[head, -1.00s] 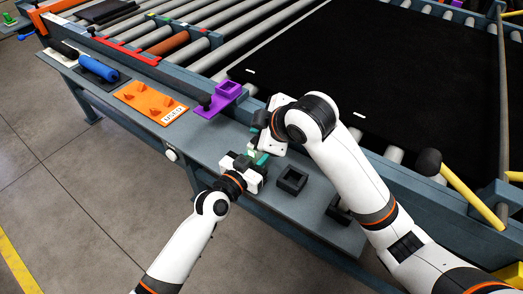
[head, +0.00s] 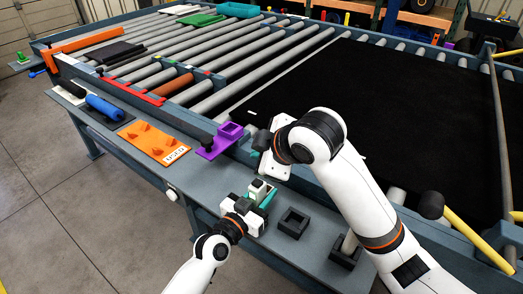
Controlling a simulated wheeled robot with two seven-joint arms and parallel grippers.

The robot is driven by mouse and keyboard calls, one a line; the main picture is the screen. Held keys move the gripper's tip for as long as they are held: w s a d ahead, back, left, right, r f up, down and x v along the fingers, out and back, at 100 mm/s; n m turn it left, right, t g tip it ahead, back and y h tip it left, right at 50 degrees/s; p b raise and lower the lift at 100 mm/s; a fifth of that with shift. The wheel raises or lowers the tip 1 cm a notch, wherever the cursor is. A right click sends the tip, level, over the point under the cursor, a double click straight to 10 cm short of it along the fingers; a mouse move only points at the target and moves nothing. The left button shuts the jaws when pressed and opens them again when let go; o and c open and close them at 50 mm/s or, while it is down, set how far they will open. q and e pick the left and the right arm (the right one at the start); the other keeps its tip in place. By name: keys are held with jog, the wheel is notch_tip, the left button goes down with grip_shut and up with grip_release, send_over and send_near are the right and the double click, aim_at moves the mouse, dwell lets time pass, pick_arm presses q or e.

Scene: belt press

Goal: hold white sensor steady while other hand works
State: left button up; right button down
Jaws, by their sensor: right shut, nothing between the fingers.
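The small white sensor (head: 257,186) stands upright above the grey bench shelf (head: 205,190), with a dark top. My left gripper (head: 259,196) comes from below with its teal fingers around the sensor and appears shut on it. The fingers partly hide its lower part. My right gripper (head: 268,163) is above and slightly right of the sensor, apart from it. It is shut and empty, and its fingertips are hard to make out.
A purple bracket (head: 221,142) and orange plate (head: 152,143) lie left. The black belt (head: 400,110) and rollers are behind.

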pick_arm(q)
jog(key=o, duration=0.3)
jog(key=shift+s, duration=0.1)
